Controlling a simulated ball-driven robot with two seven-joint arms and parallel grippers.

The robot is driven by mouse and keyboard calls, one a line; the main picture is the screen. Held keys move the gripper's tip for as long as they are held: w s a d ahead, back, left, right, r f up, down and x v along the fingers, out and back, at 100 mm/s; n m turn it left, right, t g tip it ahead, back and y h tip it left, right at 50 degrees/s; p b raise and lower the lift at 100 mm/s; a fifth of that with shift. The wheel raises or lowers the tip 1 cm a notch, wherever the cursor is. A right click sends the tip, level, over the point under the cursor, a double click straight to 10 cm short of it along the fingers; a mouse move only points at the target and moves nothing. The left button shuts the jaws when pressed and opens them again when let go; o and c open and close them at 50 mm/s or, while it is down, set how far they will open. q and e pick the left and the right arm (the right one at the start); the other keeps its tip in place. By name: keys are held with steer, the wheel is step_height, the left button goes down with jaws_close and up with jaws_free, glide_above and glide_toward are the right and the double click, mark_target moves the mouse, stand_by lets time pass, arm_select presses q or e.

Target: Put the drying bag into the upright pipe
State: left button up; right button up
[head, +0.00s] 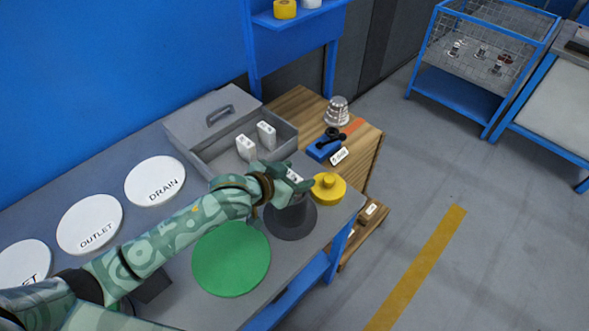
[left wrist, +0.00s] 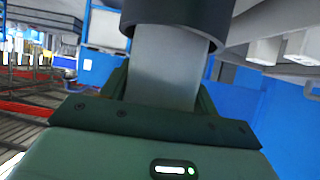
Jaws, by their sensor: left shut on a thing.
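The upright pipe (head: 291,217) is a dark grey cylinder with a wide round flange, standing near the bench's right end. My left gripper (head: 291,181) is over its top, shut on the pale drying bag (head: 294,175), which is mostly hidden by the fingers. In the left wrist view the drying bag (left wrist: 165,72) is between the fingers. The dark pipe (left wrist: 172,14) covers its far end there, so I cannot tell how deep the bag reaches. My right gripper is not in view.
A grey tray (head: 213,166) behind holds two white labelled blocks (head: 245,148). A yellow knobbed part (head: 327,187) stands close right of the pipe, and a green disc (head: 231,258) lies in front-left. White lids (head: 155,181) lie at left. A wooden table (head: 366,146) adjoins the bench.

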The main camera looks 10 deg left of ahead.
arm_select(q)
steer(key=shift+f, duration=0.35)
steer(key=o, duration=1.1)
steer(key=p+v, duration=0.4)
steer(key=v, duration=1.2)
steer(key=shift+s+a, duration=0.15)
steer(key=shift+s, duration=0.1)
